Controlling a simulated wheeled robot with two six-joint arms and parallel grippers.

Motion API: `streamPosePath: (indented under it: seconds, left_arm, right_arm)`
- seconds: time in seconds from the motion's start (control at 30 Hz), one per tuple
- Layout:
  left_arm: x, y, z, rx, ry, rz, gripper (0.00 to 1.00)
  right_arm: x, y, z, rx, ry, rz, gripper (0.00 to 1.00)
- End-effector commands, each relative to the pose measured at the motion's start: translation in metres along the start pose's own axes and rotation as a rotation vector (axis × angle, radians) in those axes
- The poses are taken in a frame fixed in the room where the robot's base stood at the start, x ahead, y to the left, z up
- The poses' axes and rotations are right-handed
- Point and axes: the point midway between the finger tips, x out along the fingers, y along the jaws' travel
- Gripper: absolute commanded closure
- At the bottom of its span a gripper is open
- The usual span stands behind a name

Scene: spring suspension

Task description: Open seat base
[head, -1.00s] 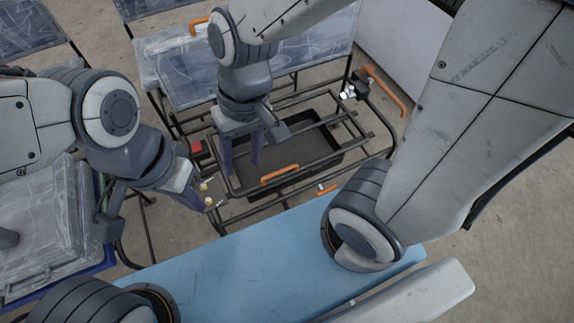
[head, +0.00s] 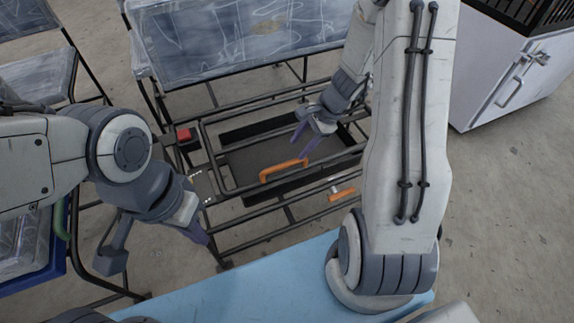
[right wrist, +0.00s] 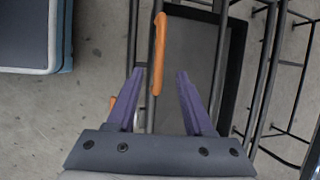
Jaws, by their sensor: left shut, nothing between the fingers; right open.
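The seat base is a dark tubular frame (head: 247,187) around a black tray (head: 248,157). An orange handle (head: 284,170) lies along its front bar. In the right wrist view the handle (right wrist: 158,55) runs lengthwise, its lower end in line with the gap between my fingers. My right gripper (head: 305,143) is open, with purple fingers above the tray just behind the handle's right end; I cannot tell whether they touch it. My left gripper (head: 206,238) is shut and empty at the frame's front left corner. A smaller orange handle (head: 342,194) sits to the front right.
A plastic-wrapped seat back (head: 235,40) stands behind the frame. A red block (head: 184,135) sits at the frame's left. A blue padded surface (head: 250,280) lies in front. A white cabinet (head: 515,80) stands at the far right. Floor (head: 500,200) is clear between.

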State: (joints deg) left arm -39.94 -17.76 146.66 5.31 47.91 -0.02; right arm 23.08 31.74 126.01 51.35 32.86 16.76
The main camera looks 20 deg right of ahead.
Motion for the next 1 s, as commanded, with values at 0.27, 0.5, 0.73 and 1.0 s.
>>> streamPosePath:
  seconds: [0.27,0.5,0.73,1.0]
  left_arm:
    - [0.032,-0.002,0.002,0.000,0.000,0.000,1.00]
    - [0.042,-0.003,0.002,0.000,0.000,0.000,1.00]
    - [0.042,-0.003,0.002,0.000,0.000,0.000,1.00]
    - [0.042,-0.003,0.002,0.000,0.000,0.000,1.00]
  right_arm:
    - [0.058,0.002,-0.001,-0.004,-0.001,0.005,0.48]
    - [0.080,0.001,0.000,-0.005,0.000,0.003,0.48]
    - [0.082,0.001,0.001,-0.004,0.000,0.002,0.48]
    - [0.082,0.001,0.001,-0.004,0.000,0.002,1.00]
